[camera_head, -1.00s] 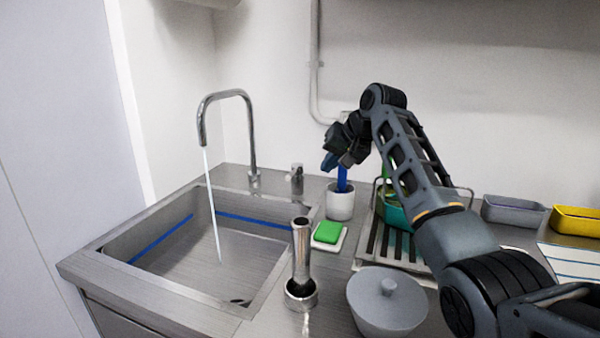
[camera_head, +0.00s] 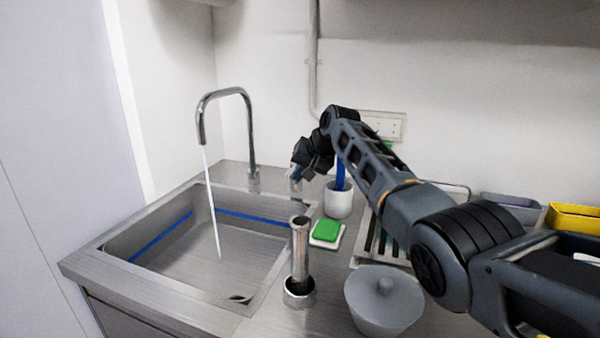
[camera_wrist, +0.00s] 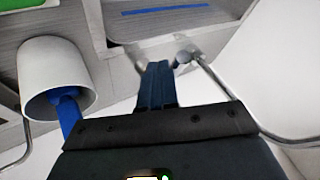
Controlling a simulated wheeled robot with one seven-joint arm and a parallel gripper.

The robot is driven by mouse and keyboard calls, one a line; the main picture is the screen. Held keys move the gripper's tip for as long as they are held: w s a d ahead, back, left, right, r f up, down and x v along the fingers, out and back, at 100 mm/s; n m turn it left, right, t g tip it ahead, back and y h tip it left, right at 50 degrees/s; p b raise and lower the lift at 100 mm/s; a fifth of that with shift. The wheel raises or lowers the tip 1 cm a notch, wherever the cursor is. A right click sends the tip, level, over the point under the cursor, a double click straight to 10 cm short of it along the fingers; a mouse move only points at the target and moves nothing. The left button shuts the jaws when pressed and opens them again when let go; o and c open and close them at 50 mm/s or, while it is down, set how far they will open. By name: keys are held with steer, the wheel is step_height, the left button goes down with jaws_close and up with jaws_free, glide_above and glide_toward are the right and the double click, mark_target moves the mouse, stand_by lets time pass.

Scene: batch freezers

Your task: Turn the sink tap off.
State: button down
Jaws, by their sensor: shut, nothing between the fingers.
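The chrome sink tap (camera_head: 248,130) stands behind the basin, and water (camera_head: 212,205) runs from its spout into the sink (camera_head: 180,280). A short metal tap handle (camera_head: 296,185) stands on the counter right of the tap base, mostly hidden by my gripper (camera_head: 295,176) in the head view. My gripper is shut and empty, its blue fingers together, at or just above the handle. In the wrist view the fingertips (camera_wrist: 158,68) point at the counter beside the tap base (camera_wrist: 182,58). I cannot tell whether they touch the handle.
A white cup (camera_head: 338,201) with a blue-handled item stands close to the right of my gripper. A green sponge (camera_head: 326,230), a metal cylinder (camera_head: 300,250) and a grey lidded bowl (camera_head: 385,300) are nearer. A dish rack (camera_head: 375,245) stands right; the wall is behind.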

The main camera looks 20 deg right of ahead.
mark_target(287, 173)
steer(key=shift+w+a+m+h, duration=0.25)
steer(key=shift+a+m, duration=0.1)
steer(key=shift+a, duration=0.5)
steer(key=shift+w+a+m+h, duration=0.15)
steer(key=shift+w+a+m, duration=0.15)
steer(key=shift+a, duration=0.55)
steer(key=shift+f, duration=0.1)
